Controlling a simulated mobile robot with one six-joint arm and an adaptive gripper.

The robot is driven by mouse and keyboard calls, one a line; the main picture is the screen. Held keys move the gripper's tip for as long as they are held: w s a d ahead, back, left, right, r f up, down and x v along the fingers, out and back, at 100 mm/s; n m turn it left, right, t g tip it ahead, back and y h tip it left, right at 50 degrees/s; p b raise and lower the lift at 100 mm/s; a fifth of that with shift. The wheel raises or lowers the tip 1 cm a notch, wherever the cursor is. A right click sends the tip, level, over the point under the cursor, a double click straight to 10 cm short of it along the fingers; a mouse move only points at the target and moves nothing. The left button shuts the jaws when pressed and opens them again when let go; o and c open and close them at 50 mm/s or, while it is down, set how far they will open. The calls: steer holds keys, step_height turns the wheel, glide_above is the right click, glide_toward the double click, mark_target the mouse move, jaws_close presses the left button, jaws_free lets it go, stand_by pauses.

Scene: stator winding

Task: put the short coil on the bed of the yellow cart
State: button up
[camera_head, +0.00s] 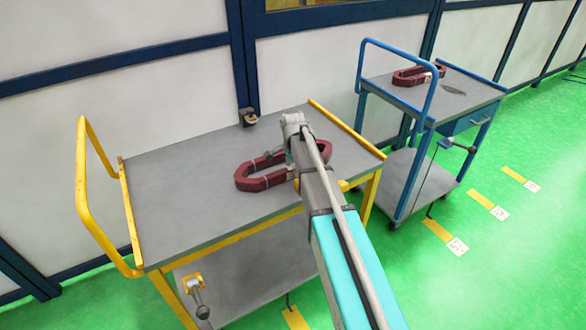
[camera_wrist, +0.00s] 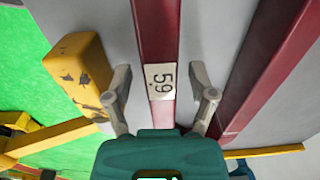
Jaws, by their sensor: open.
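A dark red oblong coil (camera_head: 253,183) lies on the grey bed of the yellow cart (camera_head: 190,190), near its right part. My arm reaches over the coil's right end and hides some of it. In the wrist view, my gripper (camera_wrist: 162,96) is open, with one finger on each side of one straight side of a coil (camera_wrist: 157,35). That side carries a white label with digits (camera_wrist: 160,81). I see a gap between each finger and the coil. A second dark red coil (camera_head: 412,77) lies on the blue cart. I cannot tell the coils' lengths apart with certainty.
The blue cart (camera_head: 400,100) stands right of the yellow cart, with a small grey flat item (camera_head: 453,90) on top. The yellow cart's bed is bare at left. A worn yellow block (camera_wrist: 76,75) is beside one finger. A wall stands behind both carts.

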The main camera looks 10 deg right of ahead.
steer(key=shift+r, duration=0.1)
step_height(320, 180, up, 12)
steer(key=p, duration=1.2)
steer(key=shift+s, duration=0.1)
steer(key=shift+s, duration=0.15)
stand_by(0.6)
steer(key=s+a+n, duration=0.1)
steer(key=s+n, duration=1.3)
steer(key=s, duration=0.9)
steer(key=shift+s, duration=0.2)
steer(key=shift+a, duration=0.1)
stand_by(1.0)
